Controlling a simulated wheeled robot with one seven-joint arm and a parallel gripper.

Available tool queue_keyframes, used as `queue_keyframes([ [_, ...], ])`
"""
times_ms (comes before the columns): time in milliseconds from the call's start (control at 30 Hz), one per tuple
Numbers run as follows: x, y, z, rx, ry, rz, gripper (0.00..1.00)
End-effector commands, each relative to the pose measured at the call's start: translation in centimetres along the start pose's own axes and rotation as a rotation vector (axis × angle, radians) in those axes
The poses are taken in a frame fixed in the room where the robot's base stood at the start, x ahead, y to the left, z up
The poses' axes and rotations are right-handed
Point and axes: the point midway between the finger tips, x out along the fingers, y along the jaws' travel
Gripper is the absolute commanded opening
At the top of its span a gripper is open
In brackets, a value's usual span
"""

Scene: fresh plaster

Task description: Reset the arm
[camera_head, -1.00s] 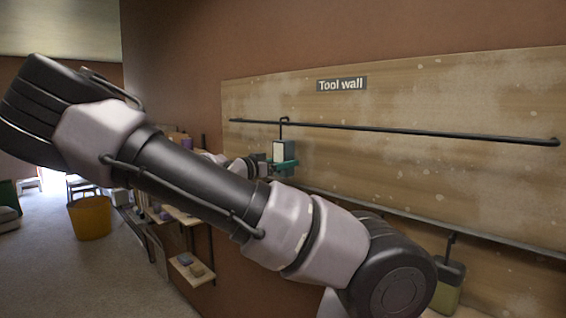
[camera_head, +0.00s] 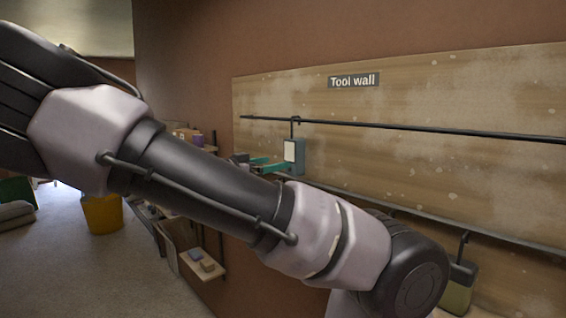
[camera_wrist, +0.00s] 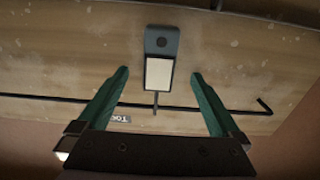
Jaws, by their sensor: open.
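My gripper (camera_wrist: 157,85) is open and empty in the wrist view, its two green fingers spread apart. A grey-blue box with a pale front panel (camera_wrist: 160,73) hangs in front of the fingers, beyond and between them in the picture. In the head view the same box (camera_head: 294,152) hangs from the upper black rail by a hook. My gripper (camera_head: 270,164) shows there just left of the box, partly hidden behind my forearm. My arm stretches across the left and middle of the head view.
The wooden board labelled Tool wall (camera_head: 430,95) carries a long black rail (camera_head: 400,127) and a lower ledge. A greenish container (camera_head: 457,292) hangs at lower right. Shelves with small boxes (camera_head: 203,262) and a yellow bucket (camera_head: 102,214) stand at left over open floor.

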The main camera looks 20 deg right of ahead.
Motion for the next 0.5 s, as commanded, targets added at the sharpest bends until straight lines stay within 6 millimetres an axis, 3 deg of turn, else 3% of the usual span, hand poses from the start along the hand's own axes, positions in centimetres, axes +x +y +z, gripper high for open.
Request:
queue_keyframes([
  [200, -1.5, 0.0, 0.0, -0.001, 0.000, 0.000, 1.00],
  [333, -1.0, 0.4, 0.6, -0.017, -0.027, 0.017, 1.00],
  [500, 2.0, 2.9, 4.9, -0.135, -0.235, 0.114, 1.00],
])
